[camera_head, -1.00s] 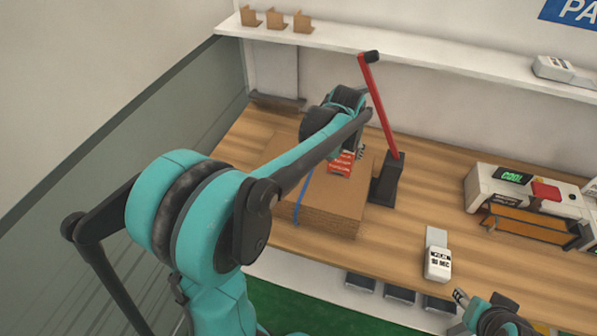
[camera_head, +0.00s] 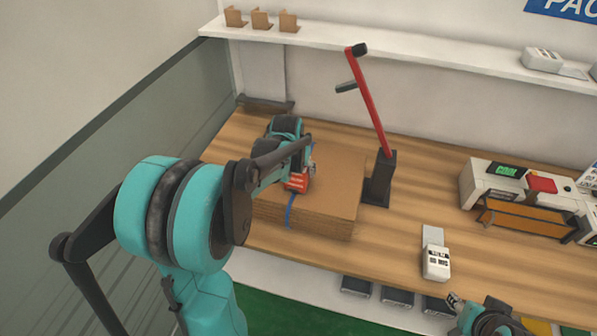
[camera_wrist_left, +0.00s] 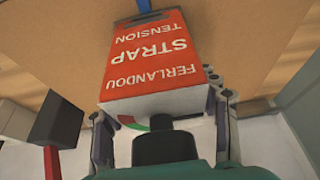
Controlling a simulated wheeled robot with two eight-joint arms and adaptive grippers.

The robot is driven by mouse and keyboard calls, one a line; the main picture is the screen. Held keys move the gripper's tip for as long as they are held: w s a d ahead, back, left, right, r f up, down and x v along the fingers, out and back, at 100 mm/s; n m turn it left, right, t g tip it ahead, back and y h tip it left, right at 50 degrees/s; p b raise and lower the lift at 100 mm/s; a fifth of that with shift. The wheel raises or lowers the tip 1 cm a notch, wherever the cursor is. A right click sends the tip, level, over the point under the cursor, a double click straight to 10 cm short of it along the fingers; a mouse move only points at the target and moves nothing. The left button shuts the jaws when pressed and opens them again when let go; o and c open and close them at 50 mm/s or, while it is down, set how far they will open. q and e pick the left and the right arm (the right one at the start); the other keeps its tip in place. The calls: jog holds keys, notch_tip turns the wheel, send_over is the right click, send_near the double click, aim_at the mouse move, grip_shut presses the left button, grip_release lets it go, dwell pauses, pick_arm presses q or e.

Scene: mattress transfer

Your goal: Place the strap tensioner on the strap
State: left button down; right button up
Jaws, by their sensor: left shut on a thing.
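The strap tensioner (camera_head: 297,181) is a red box with white lettering, also filling the middle of the left wrist view (camera_wrist_left: 160,55). My left gripper (camera_head: 304,166) is shut on it, with a finger on either side in the wrist view. The blue strap (camera_head: 289,210) runs down the front of a stack of brown cardboard (camera_head: 335,195). The tensioner is over the top of the stack, in line with the strap; the strap's end shows at the tensioner's far edge (camera_wrist_left: 145,5). I cannot tell whether they touch. My right gripper (camera_head: 455,303) is at the lower right, its jaws unclear.
A red lever on a black base (camera_head: 379,182) stands just right of the stack. A white handheld device (camera_head: 436,262) lies on the wooden table (camera_head: 405,225). A white machine (camera_head: 480,190) stands further right. A shelf (camera_head: 400,57) runs along the wall behind.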

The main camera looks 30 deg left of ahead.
pick_arm(q)
jog(key=shift+f, duration=0.1)
jog(key=shift+c, duration=2.3)
grip_release()
